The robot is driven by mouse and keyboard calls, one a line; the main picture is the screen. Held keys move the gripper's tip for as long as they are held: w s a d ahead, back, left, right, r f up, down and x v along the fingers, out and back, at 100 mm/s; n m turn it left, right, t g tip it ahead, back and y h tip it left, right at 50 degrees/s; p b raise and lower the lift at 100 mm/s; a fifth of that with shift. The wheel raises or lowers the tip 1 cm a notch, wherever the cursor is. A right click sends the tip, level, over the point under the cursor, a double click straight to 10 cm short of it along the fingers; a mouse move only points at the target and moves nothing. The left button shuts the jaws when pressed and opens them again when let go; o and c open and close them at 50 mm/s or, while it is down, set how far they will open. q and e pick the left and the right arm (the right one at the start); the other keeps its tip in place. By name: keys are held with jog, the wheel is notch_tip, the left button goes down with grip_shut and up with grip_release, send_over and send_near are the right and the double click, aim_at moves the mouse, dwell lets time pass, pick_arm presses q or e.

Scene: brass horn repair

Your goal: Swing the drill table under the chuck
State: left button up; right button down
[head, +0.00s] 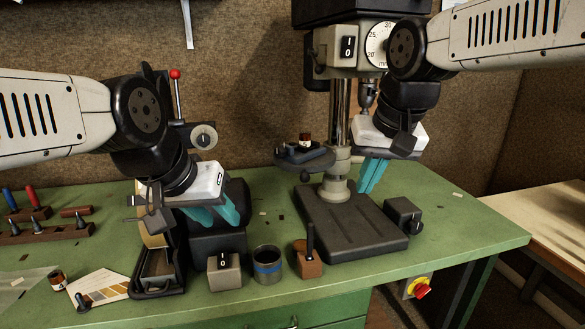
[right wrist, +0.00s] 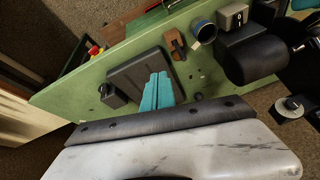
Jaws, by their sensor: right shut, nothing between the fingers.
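The drill table (head: 318,163) is a dark round plate on the drill press column (head: 340,115). In the head view it sits left of the column. A small dark vise (head: 298,153) and a brown bottle (head: 305,141) are on it. The chuck (head: 367,97) hangs right of the column, partly hidden by my right arm. My right gripper (head: 367,186) is shut and empty, right of the column and below the chuck, apart from the table. Its teal fingers (right wrist: 157,93) show over the base in the right wrist view. My left gripper (head: 226,222) is open and empty by a black machine.
The drill base (head: 350,235) stands on the green bench (head: 440,260). A dark box (head: 403,214) is right of it. A switch box (head: 224,270), a can (head: 267,265) and a wooden block (head: 307,262) stand near the front edge. A red-knobbed lever (head: 176,85) rises at left.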

jog(key=w+a+r+m+g+h, duration=0.15)
jog(key=w+a+r+h, duration=0.25)
jog(key=w+a, duration=0.75)
jog(key=w+a+m+h, duration=0.2)
jog(key=w+a+h, duration=0.1)
jog(key=a, duration=0.9)
jog(key=shift+w+f, duration=0.45)
jog(key=shift+w, duration=0.25)
jog(key=shift+d+t, duration=0.1)
jog(key=shift+t, duration=0.15)
jog(key=w+d+f, duration=0.2)
jog(key=d+f, duration=0.6)
jog(key=f, duration=0.1)
jog(key=shift+d, duration=0.3)
